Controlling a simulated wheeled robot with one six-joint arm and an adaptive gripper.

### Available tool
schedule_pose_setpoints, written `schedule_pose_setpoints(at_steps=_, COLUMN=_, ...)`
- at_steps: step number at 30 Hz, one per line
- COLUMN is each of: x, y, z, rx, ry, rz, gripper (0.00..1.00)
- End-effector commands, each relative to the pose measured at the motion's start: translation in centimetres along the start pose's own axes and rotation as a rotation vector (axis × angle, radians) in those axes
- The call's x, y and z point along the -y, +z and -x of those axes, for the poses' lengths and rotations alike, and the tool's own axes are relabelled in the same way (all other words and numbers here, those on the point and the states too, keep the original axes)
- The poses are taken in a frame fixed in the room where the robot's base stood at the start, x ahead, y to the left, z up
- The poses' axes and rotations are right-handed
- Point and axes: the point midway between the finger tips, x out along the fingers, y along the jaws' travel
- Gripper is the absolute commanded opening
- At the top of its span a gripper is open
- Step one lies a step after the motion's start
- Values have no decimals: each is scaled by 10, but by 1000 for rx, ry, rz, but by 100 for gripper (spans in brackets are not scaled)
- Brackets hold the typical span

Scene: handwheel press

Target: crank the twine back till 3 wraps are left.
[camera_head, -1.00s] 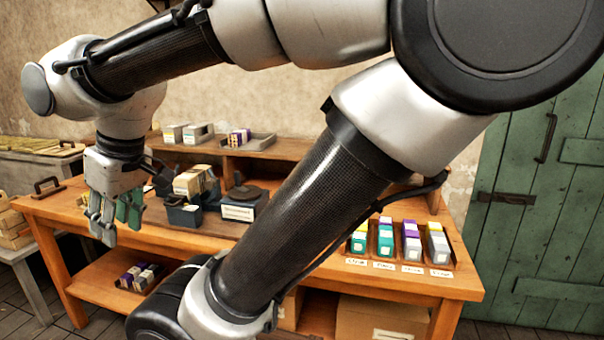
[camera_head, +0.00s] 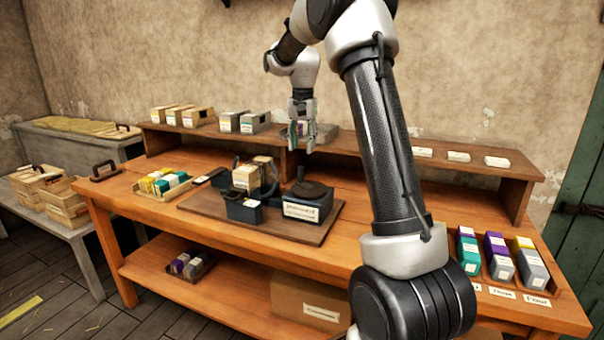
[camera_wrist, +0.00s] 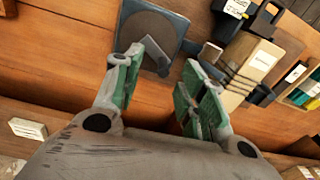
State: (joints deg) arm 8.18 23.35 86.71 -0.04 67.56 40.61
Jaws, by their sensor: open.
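The press stands on a dark board (camera_head: 200,208) on the bench. Its dark blue box (camera_head: 308,208) carries a round dark handwheel (camera_head: 307,190). In the wrist view the handwheel (camera_wrist: 150,38) lies just beyond my fingers, with a small knob or crank on it. Left of the box in the head view, a pale block (camera_head: 262,170) sits in a dark holder. In the wrist view this block (camera_wrist: 262,60) has dark twine wraps (camera_wrist: 238,82) around it; I cannot count them surely. My gripper (camera_head: 303,142) is open and empty, above and behind the handwheel, apart from it.
A raised back shelf (camera_head: 440,150) holds cartons and a grey tray. A tray of coloured boxes (camera_head: 160,185) lies left of the press. Sorted boxes (camera_head: 500,258) stand at the bench's right end. A cardboard box (camera_head: 305,300) is on the lower shelf.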

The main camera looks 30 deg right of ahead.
Motion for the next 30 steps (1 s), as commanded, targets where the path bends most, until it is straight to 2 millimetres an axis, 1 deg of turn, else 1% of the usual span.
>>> schedule_pose_setpoints(at_steps=1, x=6, y=-13, z=-15, rx=11, ry=10, rz=-31, gripper=41)
schedule_pose_setpoints(at_steps=3, x=11, y=-25, z=-28, rx=21, ry=20, rz=-69, gripper=41)
schedule_pose_setpoints(at_steps=7, x=16, y=-36, z=-44, rx=30, ry=29, rz=-106, gripper=41)
schedule_pose_setpoints(at_steps=11, x=16, y=-38, z=-60, rx=33, ry=32, rz=-112, gripper=41)
schedule_pose_setpoints(at_steps=18, x=15, y=-36, z=-100, rx=33, ry=32, rz=-111, gripper=41)
schedule_pose_setpoints(at_steps=21, x=15, y=-35, z=-112, rx=32, ry=31, rz=-110, gripper=41)
schedule_pose_setpoints(at_steps=25, x=15, y=-35, z=-120, rx=31, ry=30, rz=-110, gripper=41)
schedule_pose_setpoints(at_steps=30, x=15, y=-35, z=-122, rx=30, ry=30, rz=-110, gripper=41)
